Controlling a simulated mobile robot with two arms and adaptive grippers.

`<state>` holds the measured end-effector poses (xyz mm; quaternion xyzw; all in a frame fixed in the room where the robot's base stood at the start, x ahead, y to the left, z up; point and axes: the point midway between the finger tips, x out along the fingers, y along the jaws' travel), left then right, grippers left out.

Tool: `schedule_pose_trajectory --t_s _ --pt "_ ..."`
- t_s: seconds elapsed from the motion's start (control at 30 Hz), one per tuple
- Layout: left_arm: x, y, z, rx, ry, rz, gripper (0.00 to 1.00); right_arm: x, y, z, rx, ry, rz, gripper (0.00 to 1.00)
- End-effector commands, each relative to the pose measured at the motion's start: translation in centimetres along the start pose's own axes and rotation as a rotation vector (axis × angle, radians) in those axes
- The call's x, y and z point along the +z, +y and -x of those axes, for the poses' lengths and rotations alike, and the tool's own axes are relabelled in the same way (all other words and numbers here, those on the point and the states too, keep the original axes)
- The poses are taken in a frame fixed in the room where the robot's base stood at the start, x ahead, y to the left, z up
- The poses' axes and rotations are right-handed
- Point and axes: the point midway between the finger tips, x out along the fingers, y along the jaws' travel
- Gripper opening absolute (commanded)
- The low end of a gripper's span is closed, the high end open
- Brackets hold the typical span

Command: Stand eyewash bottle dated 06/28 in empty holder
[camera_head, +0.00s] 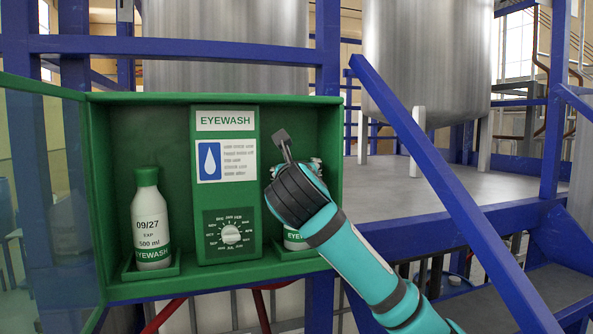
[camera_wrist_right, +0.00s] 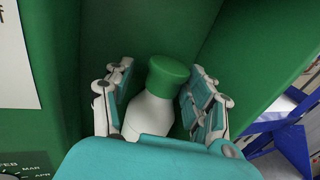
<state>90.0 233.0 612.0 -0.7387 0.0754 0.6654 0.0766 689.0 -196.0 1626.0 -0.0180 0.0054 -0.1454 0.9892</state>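A white eyewash bottle (camera_head: 149,220) with a green cap, labelled 09/27, stands upright in the left holder (camera_head: 152,270) of the green cabinet. A second bottle stands in the right holder (camera_head: 290,252); my right gripper hides most of it in the head view, and its date cannot be read. The right wrist view shows its green cap (camera_wrist_right: 168,72) and white shoulder between the fingers. My right gripper (camera_head: 298,158), also in the right wrist view (camera_wrist_right: 160,105), is open around this bottle, with a narrow gap on the right side. My left gripper is out of view.
The cabinet (camera_head: 215,287) has a central green panel (camera_head: 225,180) with a month dial (camera_head: 230,235) between the holders. Its transparent door (camera_head: 45,200) stands open at left. A blue diagonal rail (camera_head: 450,190) and steps are at right.

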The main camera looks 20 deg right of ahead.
Motion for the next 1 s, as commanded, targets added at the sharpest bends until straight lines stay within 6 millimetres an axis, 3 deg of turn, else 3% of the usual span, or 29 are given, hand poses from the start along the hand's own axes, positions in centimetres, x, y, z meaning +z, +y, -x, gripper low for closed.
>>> schedule_pose_trajectory --t_s 0.2,0.37,0.8,1.0 --pt "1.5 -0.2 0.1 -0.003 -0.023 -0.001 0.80 0.1 -0.1 0.0 0.000 -0.002 -0.001 0.59" --pt "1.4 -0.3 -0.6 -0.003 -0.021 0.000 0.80 0.0 0.0 0.7 0.001 -0.007 -0.002 0.59" --pt "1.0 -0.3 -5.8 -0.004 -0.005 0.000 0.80 -0.2 0.0 9.3 0.002 -0.010 -0.002 0.59" --pt "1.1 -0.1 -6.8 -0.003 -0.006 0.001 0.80 0.0 0.0 11.6 0.000 -0.006 -0.002 0.59"
